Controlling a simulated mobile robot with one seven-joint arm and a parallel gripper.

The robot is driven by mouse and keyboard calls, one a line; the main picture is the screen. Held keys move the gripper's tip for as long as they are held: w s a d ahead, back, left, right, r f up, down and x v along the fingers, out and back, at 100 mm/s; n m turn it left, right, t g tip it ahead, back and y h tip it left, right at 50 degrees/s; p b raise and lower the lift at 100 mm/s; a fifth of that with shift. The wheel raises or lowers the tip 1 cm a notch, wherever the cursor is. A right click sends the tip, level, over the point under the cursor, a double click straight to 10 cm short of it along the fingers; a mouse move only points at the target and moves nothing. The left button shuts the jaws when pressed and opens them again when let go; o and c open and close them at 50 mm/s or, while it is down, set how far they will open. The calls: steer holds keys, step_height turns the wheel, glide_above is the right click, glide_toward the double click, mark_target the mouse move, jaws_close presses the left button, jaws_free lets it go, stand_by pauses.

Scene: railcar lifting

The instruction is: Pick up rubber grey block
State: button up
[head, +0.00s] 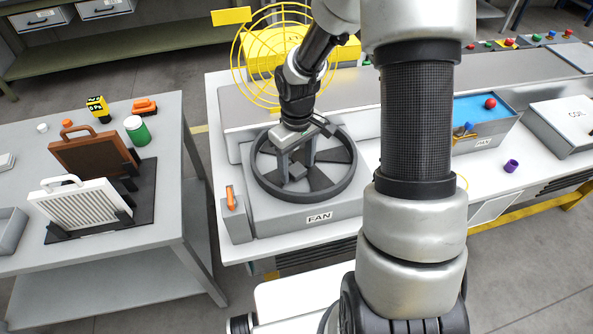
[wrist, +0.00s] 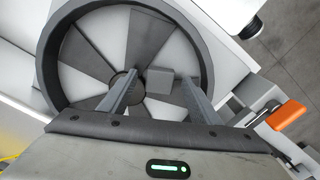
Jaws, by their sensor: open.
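The rubber grey block (wrist: 160,80) is a small grey cube inside the round fan (wrist: 209,70), near its hub, in the wrist view. It is between my two fingers in the picture, with the right fingertip very close to it. I cannot tell whether they touch. In the head view, the block (head: 298,172) shows small and partly hidden below my gripper. My gripper (wrist: 159,77) is open and points down into the fan ring. In the head view, my gripper (head: 296,165) is over the fan housing (head: 285,213), which carries a FAN label.
The dark fan ring (head: 350,182) surrounds my fingers. An orange-handled switch box (head: 236,214) stands left of the housing. A yellow wire guard (head: 240,60) stands behind. A blue tray (head: 483,110) and a purple ring (head: 511,166) are at right. A left table (head: 150,215) holds filters.

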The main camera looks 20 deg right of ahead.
steer(key=shift+f, duration=0.1)
steer(key=shift+c, duration=0.3)
steer(key=c, duration=1.1)
steer(key=shift+o, duration=0.2)
